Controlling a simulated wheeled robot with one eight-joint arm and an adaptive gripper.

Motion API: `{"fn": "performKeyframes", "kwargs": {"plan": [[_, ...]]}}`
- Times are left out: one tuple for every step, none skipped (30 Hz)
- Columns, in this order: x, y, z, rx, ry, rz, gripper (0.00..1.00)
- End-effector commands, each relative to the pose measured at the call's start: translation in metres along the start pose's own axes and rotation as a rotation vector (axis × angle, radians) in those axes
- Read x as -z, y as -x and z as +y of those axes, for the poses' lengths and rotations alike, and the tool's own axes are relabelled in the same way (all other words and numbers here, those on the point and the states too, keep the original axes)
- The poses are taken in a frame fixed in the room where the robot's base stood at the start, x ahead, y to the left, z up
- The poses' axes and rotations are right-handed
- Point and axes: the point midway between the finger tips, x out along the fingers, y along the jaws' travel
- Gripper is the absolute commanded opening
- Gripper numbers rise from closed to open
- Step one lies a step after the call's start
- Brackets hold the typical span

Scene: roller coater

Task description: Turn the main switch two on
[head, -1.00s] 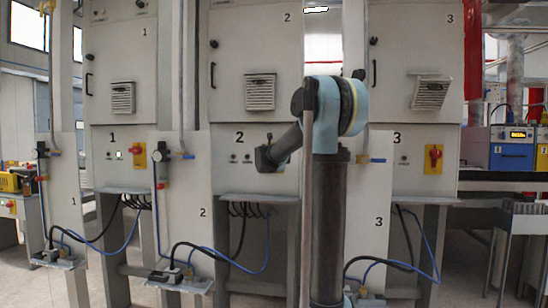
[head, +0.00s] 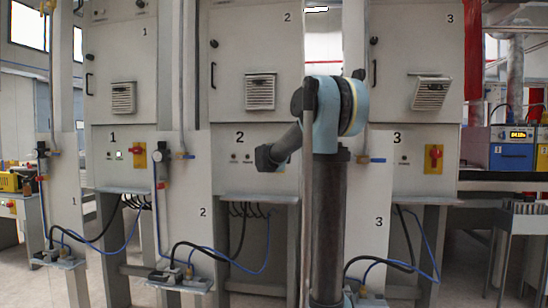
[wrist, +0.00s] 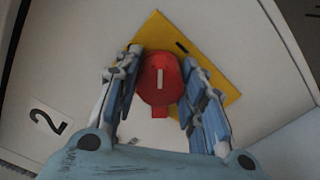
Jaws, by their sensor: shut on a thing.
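The switch two knob (wrist: 158,98) is red, with a white stripe, on a yellow plate (wrist: 222,92) in the wrist view. My gripper (wrist: 162,66) has one finger on each side of the knob and is shut on it. The stripe runs roughly up and down in this view, slanted to the plate's edges. A black "2" marks the panel to the left. In the head view, cabinet two (head: 227,170) stands in the middle; my arm hides its switch and my gripper.
Cabinet one (head: 110,75) with its red-and-yellow switch (head: 139,155) is at left. Cabinet three (head: 405,45) with its switch (head: 433,158) is at right. Narrow posts, hoses and cables stand in front of the cabinets.

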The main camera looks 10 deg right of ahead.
Motion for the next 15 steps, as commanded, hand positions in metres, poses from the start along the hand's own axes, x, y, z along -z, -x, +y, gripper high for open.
{"fn": "performKeyframes", "kwargs": {"plan": [[-0.0014,0.0004,-0.0021,0.002,-0.044,-0.003,0.13],[-0.0014,0.0004,-0.0022,0.002,-0.072,-0.003,0.13],[-0.0014,0.0004,-0.0024,0.002,-0.11,-0.004,0.13],[-0.0014,0.0004,-0.0025,0.002,-0.139,-0.004,0.13],[-0.0014,0.0005,-0.0026,0.003,-0.167,-0.004,0.13],[-0.0014,0.0005,-0.0027,0.003,-0.205,-0.004,0.13],[-0.0015,0.0005,-0.0028,0.003,-0.234,-0.004,0.13],[-0.0015,0.0006,-0.0029,0.003,-0.262,-0.004,0.13],[-0.0015,0.0006,-0.0031,0.003,-0.299,-0.004,0.13],[-0.0015,0.0006,-0.0032,0.003,-0.326,-0.004,0.13],[-0.0015,0.0007,-0.0033,0.003,-0.353,-0.004,0.13],[-0.0014,0.0007,-0.0035,0.003,-0.388,-0.005,0.13],[-0.0015,0.0008,-0.0036,0.003,-0.413,-0.005,0.13],[-0.0015,0.0008,-0.0037,0.003,-0.437,-0.005,0.13],[-0.0014,0.0008,-0.0038,0.003,-0.469,-0.005,0.13]]}}
